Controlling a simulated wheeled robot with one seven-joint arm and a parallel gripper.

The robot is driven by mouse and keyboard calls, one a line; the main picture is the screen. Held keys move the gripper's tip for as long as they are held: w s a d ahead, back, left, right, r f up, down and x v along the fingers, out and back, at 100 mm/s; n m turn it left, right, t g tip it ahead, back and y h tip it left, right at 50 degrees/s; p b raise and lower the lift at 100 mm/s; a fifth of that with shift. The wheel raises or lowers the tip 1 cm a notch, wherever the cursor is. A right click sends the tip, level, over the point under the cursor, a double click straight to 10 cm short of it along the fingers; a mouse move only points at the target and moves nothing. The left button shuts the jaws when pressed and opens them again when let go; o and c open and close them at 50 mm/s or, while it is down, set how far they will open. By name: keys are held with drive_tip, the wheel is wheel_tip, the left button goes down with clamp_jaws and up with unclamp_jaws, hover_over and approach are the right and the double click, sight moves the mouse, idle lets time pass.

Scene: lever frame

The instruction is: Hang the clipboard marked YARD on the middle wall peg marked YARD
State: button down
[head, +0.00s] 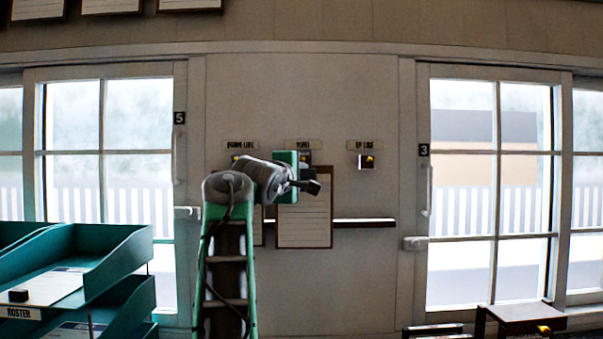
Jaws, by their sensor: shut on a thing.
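The clipboard (305,222), a white lined sheet on a brown board, hangs upright in front of the wall, below the middle label (303,145). My gripper (304,168) is at its top edge, shut on it. The fingers are mostly hidden by my own green and grey wrist. The middle peg (305,157) shows only in part just above the gripper. I cannot tell whether the clipboard touches the peg. No marking can be read on the clipboard.
The right peg (368,161), under its own label, is empty. Part of another board (259,226) shows behind my arm at left. A dark ledge (364,223) runs along the wall. Teal trays (105,262) stand at left, a small dark table (522,313) at lower right.

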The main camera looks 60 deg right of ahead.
drive_tip(key=w+d+f+p, duration=0.1)
drive_tip(key=w+d+p, duration=0.2)
drive_tip(key=d+p, duration=0.2)
drive_tip(key=shift+w+d, duration=0.3)
drive_tip(key=shift+d, duration=0.65)
drive_tip(key=shift+f, duration=0.1)
idle(0.5)
drive_tip(key=c, duration=0.6)
unclamp_jaws()
drive_tip(key=shift+o, duration=0.4)
